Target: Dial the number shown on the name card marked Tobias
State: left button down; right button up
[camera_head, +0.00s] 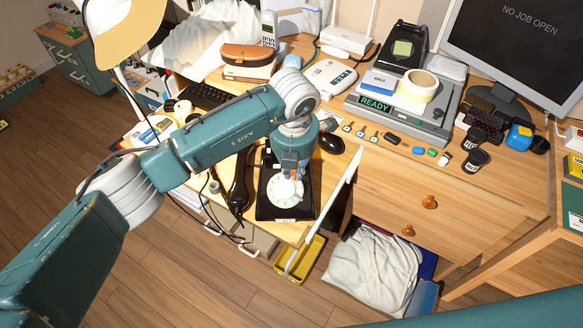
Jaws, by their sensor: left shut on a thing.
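A black desk phone (268,207) with a round white dial (284,194) stands near the desk's front edge. My left gripper (291,175) reaches down from above over the upper part of the dial. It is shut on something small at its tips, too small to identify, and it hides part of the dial. The black handset (239,183) lies to the left of the phone body, off it. A card marked Tobias cannot be made out. My right gripper is not in view.
A black mouse (331,143) lies just right of my left wrist. A grey machine (430,125) labelled READY and a monitor (520,40) stand at the right. Bare desk (395,172) lies right of the mouse. A yellow tray (301,262) sits below the desk edge.

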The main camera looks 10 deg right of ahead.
pick_arm(q)
jog(key=shift+s, duration=0.1)
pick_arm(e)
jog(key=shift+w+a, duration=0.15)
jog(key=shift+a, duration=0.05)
pick_arm(q)
jog(key=shift+s+d+f, duration=0.2)
jog(key=shift+s+d, duration=0.15)
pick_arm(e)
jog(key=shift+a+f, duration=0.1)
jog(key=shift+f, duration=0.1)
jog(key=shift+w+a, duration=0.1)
pick_arm(q)
jog(key=shift+s+d+f+b, duration=0.15)
jog(key=shift+s+f+b, duration=0.15)
jog(key=shift+s, duration=0.3)
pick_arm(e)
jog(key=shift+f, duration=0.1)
pick_arm(q)
jog(key=shift+s+f, duration=0.25)
jog(key=shift+s, duration=0.3)
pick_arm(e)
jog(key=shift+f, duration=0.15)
pick_arm(q)
jog(key=shift+s, duration=0.1)
